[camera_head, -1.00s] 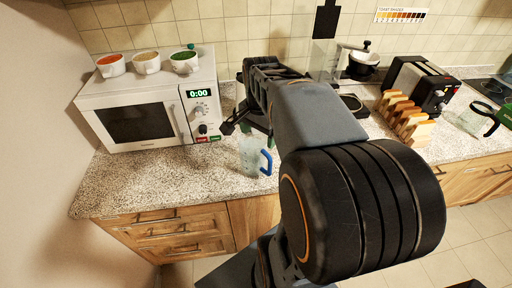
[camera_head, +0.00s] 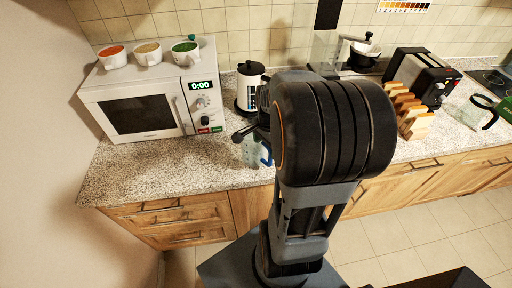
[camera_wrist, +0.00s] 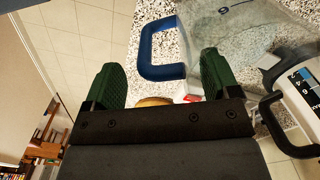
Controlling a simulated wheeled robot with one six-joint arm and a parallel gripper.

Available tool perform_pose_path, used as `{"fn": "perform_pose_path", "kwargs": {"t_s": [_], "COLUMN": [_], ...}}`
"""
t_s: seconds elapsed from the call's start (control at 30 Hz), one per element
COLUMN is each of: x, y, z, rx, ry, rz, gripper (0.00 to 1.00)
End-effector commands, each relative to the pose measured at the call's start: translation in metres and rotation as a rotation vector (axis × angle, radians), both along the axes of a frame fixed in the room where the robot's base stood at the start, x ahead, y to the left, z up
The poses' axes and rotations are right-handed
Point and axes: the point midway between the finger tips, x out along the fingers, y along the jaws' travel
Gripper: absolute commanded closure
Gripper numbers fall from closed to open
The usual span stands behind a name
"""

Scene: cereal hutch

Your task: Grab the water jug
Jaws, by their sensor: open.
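The water jug (camera_head: 250,154) is clear with a blue handle and stands on the counter in front of the microwave's right side. In the wrist view, its clear body (camera_wrist: 235,35) is at upper right and its blue handle (camera_wrist: 147,50) lies just beyond and between my fingertips. My gripper (camera_wrist: 160,62) is open, its two green fingers apart, with nothing clamped between them. In the head view, my arm's dark end covers the top of the jug, and my fingers are mostly hidden.
A white microwave (camera_head: 150,98) with several bowls on top stands left. A white-and-black appliance (camera_head: 250,88) stands behind the jug. A toaster (camera_head: 421,77), bread slices in a rack (camera_head: 408,112) and a dark-handled clear jug (camera_head: 470,113) are right. The counter's front left (camera_head: 150,172) is clear.

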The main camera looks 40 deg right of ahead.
Motion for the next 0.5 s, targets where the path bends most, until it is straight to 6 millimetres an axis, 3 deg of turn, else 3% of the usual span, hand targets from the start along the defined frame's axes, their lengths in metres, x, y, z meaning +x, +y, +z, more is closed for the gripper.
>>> {"fn": "perform_pose_path", "kwargs": {"t_s": [0.2,0.5], "x": [-0.001,-0.001], "y": [0.001,0.001], "z": [-0.023,-0.027], "rx": [0.001,0.0], "ry": [0.002,-0.001], "rz": [0.0,0.0], "gripper": [0.19,0.19]}}
